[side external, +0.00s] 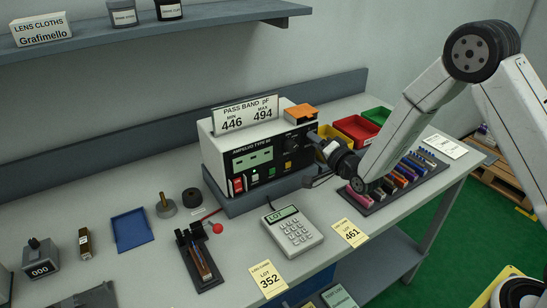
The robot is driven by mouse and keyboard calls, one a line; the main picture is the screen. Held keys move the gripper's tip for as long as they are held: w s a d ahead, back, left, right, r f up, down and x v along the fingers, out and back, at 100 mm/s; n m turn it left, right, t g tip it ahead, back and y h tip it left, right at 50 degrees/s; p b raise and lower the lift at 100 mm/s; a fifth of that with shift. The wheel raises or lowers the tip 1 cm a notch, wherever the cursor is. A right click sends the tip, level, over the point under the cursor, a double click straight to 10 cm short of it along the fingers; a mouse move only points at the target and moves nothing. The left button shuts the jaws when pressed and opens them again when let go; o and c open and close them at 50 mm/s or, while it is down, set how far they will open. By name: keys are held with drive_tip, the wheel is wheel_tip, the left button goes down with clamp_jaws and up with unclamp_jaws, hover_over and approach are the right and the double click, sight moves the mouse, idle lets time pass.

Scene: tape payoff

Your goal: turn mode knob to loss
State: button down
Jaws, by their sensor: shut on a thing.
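The white bench meter (218,139), labelled AMPLIVO TYPE, stands on a grey riser, with a dark front panel and a green display (253,158). My gripper (315,138) reaches in from the right, against the right end of the front panel. It is shut on the mode knob there, which the fingers mostly hide. I cannot read the knob's pointer or its markings. A red switch (238,185) and small green and yellow buttons sit lower on the panel.
A PASS BAND sign (246,113) and an orange tray (300,113) sit on top of the meter. A keypad unit (292,231) stands in front. A rack of coloured parts (398,183) lies below my wrist, with red (357,129) and green bins behind.

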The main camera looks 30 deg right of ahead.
drive_tip(key=shift+c, duration=2.2)
unclamp_jaws()
drive_tip(key=shift+s, duration=0.15)
drive_tip(key=s, duration=0.7)
drive_tip(key=shift+s, duration=0.25)
drive_tip(key=s+d+f+n+g, duration=0.1)
drive_tip(key=s+n+g, duration=1.1)
drive_tip(key=s, duration=0.7)
drive_tip(key=g, duration=0.3)
drive_tip(key=shift+d+f, duration=0.15)
drive_tip(key=shift+f, duration=0.15)
